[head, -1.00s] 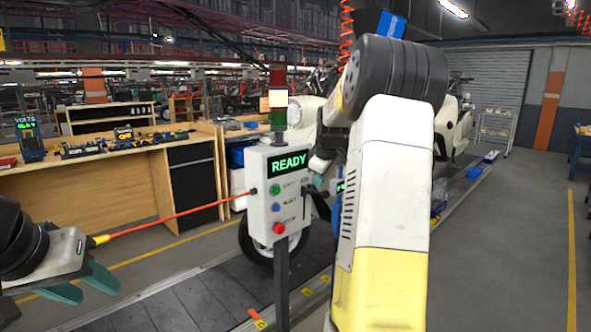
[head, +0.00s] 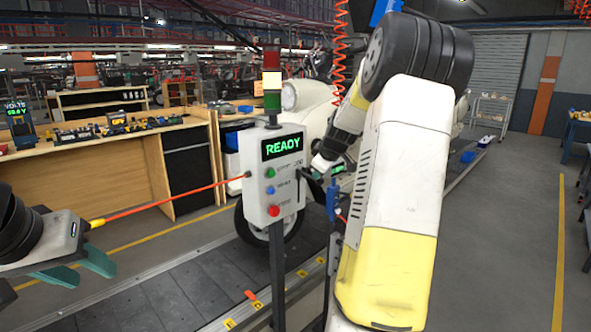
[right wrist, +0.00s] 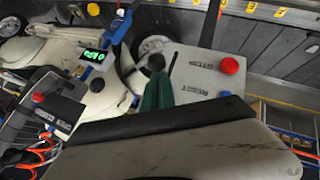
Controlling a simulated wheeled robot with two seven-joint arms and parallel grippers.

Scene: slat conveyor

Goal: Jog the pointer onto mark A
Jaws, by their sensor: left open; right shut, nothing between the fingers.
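The control box (head: 275,175) stands on a post, its screen reading READY above green, blue and red buttons. A dark lever (head: 303,190) shows at its right side. The small orange pointer (head: 250,295) is at the conveyor's near edge, beside a yellow mark (head: 257,306); the mark letters are too small to read. My right gripper (head: 315,170) is shut and empty at the box's right edge. In the right wrist view its teal fingers (right wrist: 156,92) are close to a black knob (right wrist: 156,62); contact is unclear. My left gripper (head: 80,270) is open and empty at left.
More yellow marks (head: 302,273) line the conveyor edge. A red cord (head: 170,199) runs left from the box to near my left gripper. A white scooter (head: 312,115) stands behind the box. A workbench (head: 105,170) is at left.

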